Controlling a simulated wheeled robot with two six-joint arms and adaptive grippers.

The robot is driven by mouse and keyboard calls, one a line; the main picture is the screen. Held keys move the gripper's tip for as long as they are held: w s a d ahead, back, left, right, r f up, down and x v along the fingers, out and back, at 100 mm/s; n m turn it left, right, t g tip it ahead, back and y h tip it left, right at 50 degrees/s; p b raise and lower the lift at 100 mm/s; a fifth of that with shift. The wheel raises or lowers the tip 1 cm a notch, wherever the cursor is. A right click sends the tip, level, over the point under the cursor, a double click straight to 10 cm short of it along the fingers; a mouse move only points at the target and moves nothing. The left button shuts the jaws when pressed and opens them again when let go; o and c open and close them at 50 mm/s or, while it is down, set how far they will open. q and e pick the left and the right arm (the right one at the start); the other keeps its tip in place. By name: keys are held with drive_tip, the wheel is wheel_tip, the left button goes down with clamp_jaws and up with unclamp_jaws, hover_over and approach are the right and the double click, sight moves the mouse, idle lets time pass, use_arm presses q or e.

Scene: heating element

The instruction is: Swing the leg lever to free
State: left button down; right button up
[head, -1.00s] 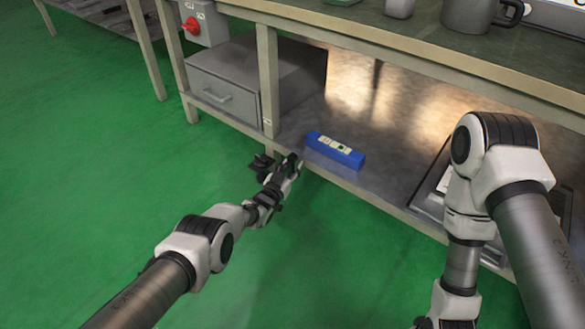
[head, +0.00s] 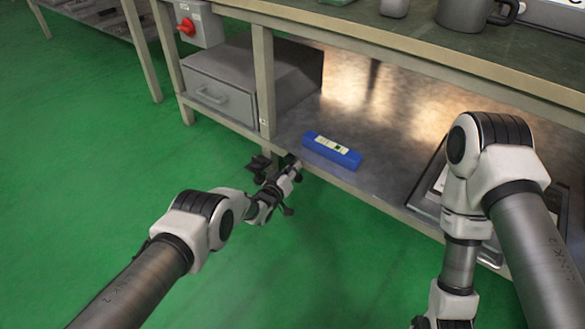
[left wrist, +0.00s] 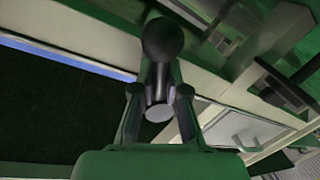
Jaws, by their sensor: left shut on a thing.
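The leg lever shows in the left wrist view as a dark round knob (left wrist: 162,40) on a short shaft, by the pale bench frame. My left gripper (left wrist: 160,92) has one finger on each side of the shaft and is shut on it, below the knob. In the head view my left gripper (head: 278,170) is low at the bench's front edge, close to the front leg (head: 263,90). The lever is too small and dark there to tell from the fingers.
A blue spirit level (head: 332,150) lies on the lower shelf (head: 390,150), just right of my left gripper. A grey drawer box (head: 225,98) stands left of the leg. A red switch (head: 187,27) is farther back. The green floor (head: 95,190) at the left is clear.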

use_arm(q)
drive_tip(key=c, duration=1.2)
unclamp_jaws()
